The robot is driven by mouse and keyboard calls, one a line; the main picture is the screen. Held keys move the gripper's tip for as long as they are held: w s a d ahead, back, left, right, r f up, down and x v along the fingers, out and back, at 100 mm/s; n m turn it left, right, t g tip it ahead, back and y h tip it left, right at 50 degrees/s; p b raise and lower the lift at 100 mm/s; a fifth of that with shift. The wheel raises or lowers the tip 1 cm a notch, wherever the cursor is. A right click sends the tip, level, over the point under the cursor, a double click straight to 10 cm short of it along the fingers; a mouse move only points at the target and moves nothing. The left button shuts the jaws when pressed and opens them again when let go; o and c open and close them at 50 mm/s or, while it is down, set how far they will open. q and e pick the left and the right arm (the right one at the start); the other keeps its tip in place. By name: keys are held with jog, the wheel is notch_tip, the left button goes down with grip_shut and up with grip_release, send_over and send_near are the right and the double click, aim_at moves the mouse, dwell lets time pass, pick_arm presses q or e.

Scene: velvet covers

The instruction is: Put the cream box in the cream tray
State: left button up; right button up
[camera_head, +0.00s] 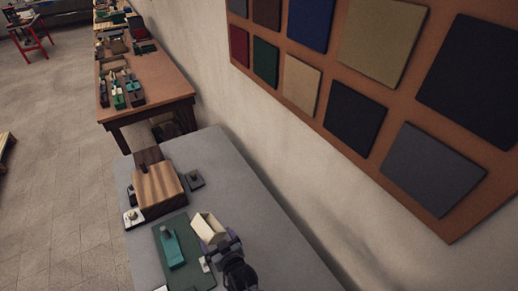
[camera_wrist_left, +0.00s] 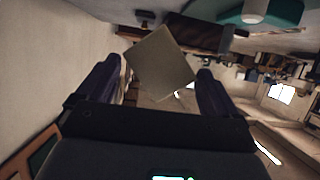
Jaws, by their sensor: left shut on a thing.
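The cream box (camera_head: 208,228) is held tilted above the grey table, near the dark green mat. In the left wrist view the box (camera_wrist_left: 160,62) shows as a dull cream square between the two dark fingers. My left gripper (camera_head: 224,245) is shut on it; the gripper (camera_wrist_left: 158,84) fills the lower part of the wrist view. The gripper hides part of the box in the head view. I cannot make out a cream tray for sure in either view. My right gripper is not in view.
On the grey table (camera_head: 262,232) a green mat (camera_head: 187,252) bears a teal block (camera_head: 173,248). A wooden block (camera_head: 158,189), a dark knobbed square (camera_head: 195,180) and a white knobbed square (camera_head: 133,217) stand beyond. The wall with a swatch board (camera_head: 296,110) bounds the right; the table's right part is bare.

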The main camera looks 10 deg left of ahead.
pick_arm(q)
jog(key=s+a+f, duration=0.1)
jog(key=a, duration=0.1)
jog(key=s+a, duration=0.1)
jog(key=a, duration=0.1)
jog(key=s+a+f, duration=0.1)
jog(key=a, duration=0.1)
jog(key=shift+a+f, duration=0.25)
jog(key=shift+f, duration=0.05)
jog(key=w+d+r+m+t+h, duration=0.15)
jog(key=r+m+h, duration=0.25)
jog(key=r, duration=0.4)
jog(key=w+d+r+m+t+h, duration=0.1)
jog(key=d+r+m+t+h, duration=0.1)
jog(key=r+m+h, duration=0.4)
jog(key=s+r+n+p, duration=0.1)
jog(key=s+r+p, duration=0.3)
jog(key=r+p, duration=0.6)
jog(key=s+r+n+y+p, duration=0.1)
jog(key=s+r+p, duration=0.4)
jog(key=r+p, duration=0.5)
jog(key=shift+d+r+p, duration=0.15)
jog(key=shift+r+p, duration=0.05)
jog(key=shift+p, duration=1.3)
jog(key=shift+r+g, duration=0.1)
jog(key=shift+g, duration=0.15)
